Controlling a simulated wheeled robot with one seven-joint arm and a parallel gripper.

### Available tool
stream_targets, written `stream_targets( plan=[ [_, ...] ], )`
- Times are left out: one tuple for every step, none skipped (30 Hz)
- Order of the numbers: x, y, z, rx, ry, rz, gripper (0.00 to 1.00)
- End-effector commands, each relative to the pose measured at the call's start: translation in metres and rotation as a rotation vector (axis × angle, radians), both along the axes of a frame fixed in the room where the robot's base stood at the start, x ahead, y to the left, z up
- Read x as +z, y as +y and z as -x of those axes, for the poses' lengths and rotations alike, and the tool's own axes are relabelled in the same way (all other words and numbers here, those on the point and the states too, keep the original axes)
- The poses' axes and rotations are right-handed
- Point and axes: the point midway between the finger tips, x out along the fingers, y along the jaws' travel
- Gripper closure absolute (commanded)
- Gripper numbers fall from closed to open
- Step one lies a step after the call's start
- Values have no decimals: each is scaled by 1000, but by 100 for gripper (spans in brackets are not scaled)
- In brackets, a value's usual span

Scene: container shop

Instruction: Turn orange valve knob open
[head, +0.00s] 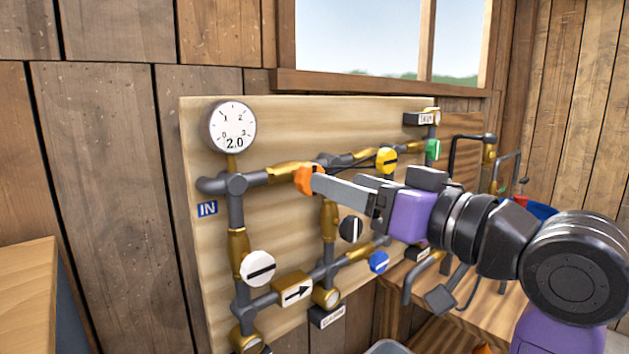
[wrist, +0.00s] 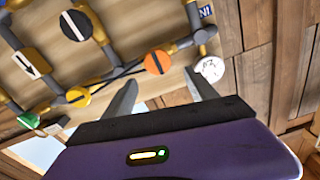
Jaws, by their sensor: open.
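The orange valve knob (head: 304,179) sits on the upper pipe of a wooden panel. In the head view my gripper (head: 318,182) reaches in from the right, its tips at the knob and partly covering it. In the wrist view the round orange knob (wrist: 157,62), with a dark line across its face, shows ahead of the gap between the two spread fingers of my gripper (wrist: 161,76). My gripper is open and nothing is held. I cannot tell whether a finger touches the knob.
Nearby are a gauge (head: 232,127) reading 2.0, a yellow knob (head: 386,160), a white knob (head: 258,268), a black knob (head: 351,229), a blue knob (head: 379,262) and a green knob (head: 433,149). Pipes cross the panel (head: 290,130). A wooden bench (head: 480,300) stands at right.

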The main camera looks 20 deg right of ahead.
Motion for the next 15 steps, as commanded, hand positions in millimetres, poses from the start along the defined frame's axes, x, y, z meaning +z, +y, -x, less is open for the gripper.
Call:
stream_targets(
  plan=[
    [-5, 1, 0, 3, 19, 2, 34],
    [-7, 1, -1, 4, 29, 3, 34],
    [-8, 2, -2, 4, 37, 3, 34],
    [-9, 3, -4, 5, 40, 3, 34],
    [-9, 4, -6, 6, 41, 1, 34],
    [-9, 5, -10, 6, 42, 0, 34],
    [-9, 6, -14, 7, 41, 0, 34],
    [-9, 7, -18, 6, 41, 0, 34],
    [-9, 9, -24, 5, 42, 0, 34],
    [-8, 11, -29, 6, 41, 0, 34],
    [-8, 12, -33, 5, 41, -1, 34],
    [-8, 14, -40, 5, 41, -1, 34],
    [-8, 16, -44, 5, 40, -1, 34],
    [-8, 17, -48, 6, 41, 0, 34],
    [-8, 19, -53, 4, 39, 0, 34]
  ],
)
